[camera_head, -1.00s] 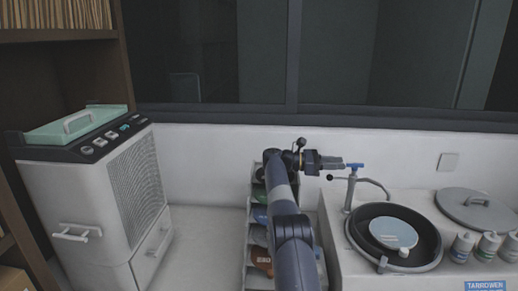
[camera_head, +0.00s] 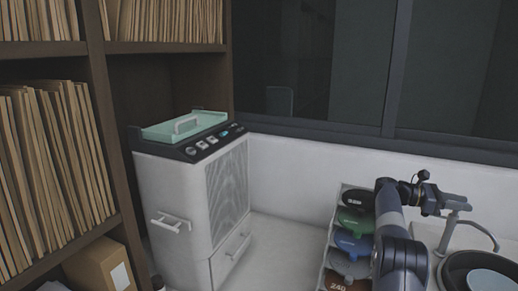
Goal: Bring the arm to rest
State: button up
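My arm (camera_head: 393,232) rises from the lower right of the head view, bent at the elbow. Its end, my gripper (camera_head: 441,202), points right and overlaps the top of the sink tap (camera_head: 452,222) in the picture. The fingers are small and dark here, so I cannot tell whether they are open or shut, or whether they touch the tap. Nothing is clearly seen held.
Behind my arm stands a sloped rack (camera_head: 333,243) of coloured discs. A black round basin (camera_head: 458,262) is at the lower right. A white cabinet machine (camera_head: 174,203) with a green tray (camera_head: 186,125) stands left, beside a brown bookshelf (camera_head: 103,118). Clear floor lies between machine and rack.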

jog(key=v, duration=0.6)
jog(key=shift+w+a, duration=0.25)
jog(key=shift+w, duration=0.05)
jog(key=shift+f+g, duration=0.1)
jog(key=shift+g, duration=0.2)
jog(key=x, duration=0.3)
jog(key=p+x, duration=0.1)
jog(key=x, duration=0.2)
jog(key=shift+s+d+r, duration=0.2)
jog(key=shift+s+d, duration=0.05)
jog(key=shift+d, duration=0.05)
jog(key=shift+f+b, duration=0.25)
jog(key=shift+b, duration=0.2)
jog(key=shift+t+b, duration=0.45)
jog(key=shift+t, duration=0.15)
jog(key=shift+n+t+h+b, duration=0.6)
jog(key=shift+n+t+b, duration=0.2)
jog(key=shift+b, duration=0.1)
